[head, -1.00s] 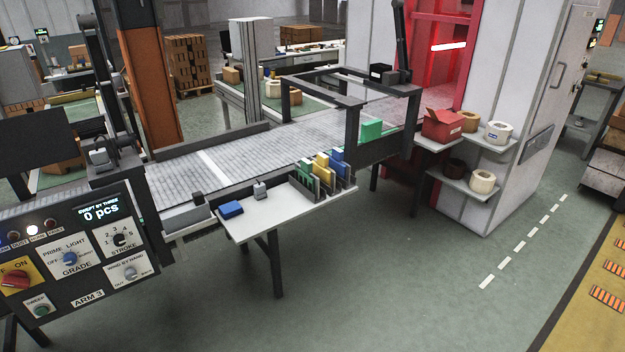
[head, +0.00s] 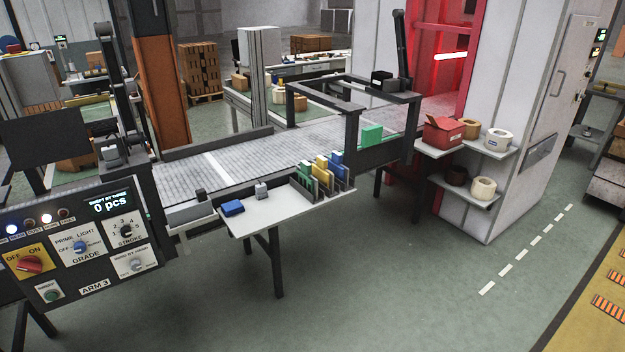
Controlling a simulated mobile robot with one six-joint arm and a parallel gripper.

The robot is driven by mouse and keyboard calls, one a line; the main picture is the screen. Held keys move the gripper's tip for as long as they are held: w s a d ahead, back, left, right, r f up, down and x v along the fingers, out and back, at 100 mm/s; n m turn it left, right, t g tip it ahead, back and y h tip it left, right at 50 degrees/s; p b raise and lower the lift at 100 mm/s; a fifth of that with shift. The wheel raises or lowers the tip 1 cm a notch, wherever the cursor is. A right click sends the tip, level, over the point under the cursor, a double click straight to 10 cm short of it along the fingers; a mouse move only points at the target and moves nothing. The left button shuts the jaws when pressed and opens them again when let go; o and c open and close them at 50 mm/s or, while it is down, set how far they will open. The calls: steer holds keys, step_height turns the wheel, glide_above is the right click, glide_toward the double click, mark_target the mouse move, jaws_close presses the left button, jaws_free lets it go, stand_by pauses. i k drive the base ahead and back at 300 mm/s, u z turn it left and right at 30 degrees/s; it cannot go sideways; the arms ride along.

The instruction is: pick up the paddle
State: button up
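I cannot tell for sure which thing is the paddle. Several thin upright boards in green (head: 309,182), yellow (head: 321,169) and blue (head: 337,164) stand in a dark slotted rack (head: 345,186) on the right end of the white side table (head: 262,217). A flat blue block (head: 232,208) lies at the table's left end, with a small grey piece (head: 261,190) near it. My gripper is not in view.
The conveyor (head: 240,165) runs behind the table, with a dark frame (head: 350,108) over its right part. A control panel (head: 85,245) reading "0 pcs" stands at left. Shelves hold tape rolls (head: 499,139) and a red box (head: 443,131). The floor in front is clear.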

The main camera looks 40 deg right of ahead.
mark_target(319, 169)
steer(key=z, duration=0.15)
steer(key=i, duration=0.95)
steer(key=u, duration=0.1)
